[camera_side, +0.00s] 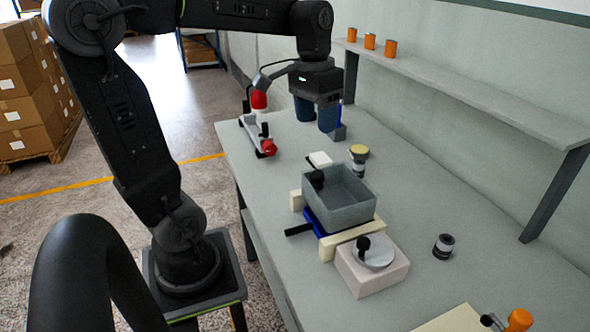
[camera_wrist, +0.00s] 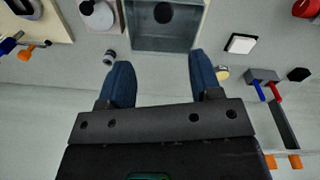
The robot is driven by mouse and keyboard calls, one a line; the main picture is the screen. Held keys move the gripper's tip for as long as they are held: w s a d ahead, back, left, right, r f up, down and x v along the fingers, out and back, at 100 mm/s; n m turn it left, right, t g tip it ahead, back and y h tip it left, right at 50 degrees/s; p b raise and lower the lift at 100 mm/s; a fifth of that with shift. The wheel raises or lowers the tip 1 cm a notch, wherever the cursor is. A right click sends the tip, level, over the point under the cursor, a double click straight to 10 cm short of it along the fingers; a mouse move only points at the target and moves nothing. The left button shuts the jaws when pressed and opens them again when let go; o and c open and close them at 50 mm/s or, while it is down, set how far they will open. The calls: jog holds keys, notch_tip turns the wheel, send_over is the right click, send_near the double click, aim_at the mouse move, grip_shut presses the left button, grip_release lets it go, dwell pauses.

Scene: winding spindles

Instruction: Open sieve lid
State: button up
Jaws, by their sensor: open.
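A round grey lid (camera_side: 377,252) with a black knob lies on a white block (camera_side: 372,278) at the front of the bench. It also shows at the top left of the wrist view (camera_wrist: 101,17). The box is at the top middle of the wrist view (camera_wrist: 165,44). I cannot tell which is the sieve. My gripper (camera_side: 316,118) is open and empty, its blue fingers pointing down behind the box, apart from both knobs.
A small jar with a yellowish top (camera_side: 359,153) stands behind the box, and a dark jar (camera_side: 443,246) stands right of the white block. A red-ended device (camera_side: 267,147) is at the back left. A wall shelf (camera_side: 470,95) overhangs the right side.

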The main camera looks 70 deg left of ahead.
jog(key=s+d+f+m+t, duration=0.2)
jog(key=s+d+f+t, duration=0.2)
jog(key=s+d, duration=0.4)
jog(key=shift+s+d+m+t+y, duration=0.15)
jog(key=shift+d+m+t+y, duration=0.2)
jog(key=shift+d+t, duration=0.45)
jog(key=shift+s+d+f, duration=0.1)
jog(key=shift+d+f, duration=0.05)
jog(key=shift+d, duration=0.1)
jog(key=n+g, duration=0.3)
jog(key=g, duration=0.3)
send_near(318, 173)
jog(key=shift+h, duration=0.45)
notch_tip(318, 173, down, 11)
jog(key=shift+f, duration=0.1)
grip_shut()
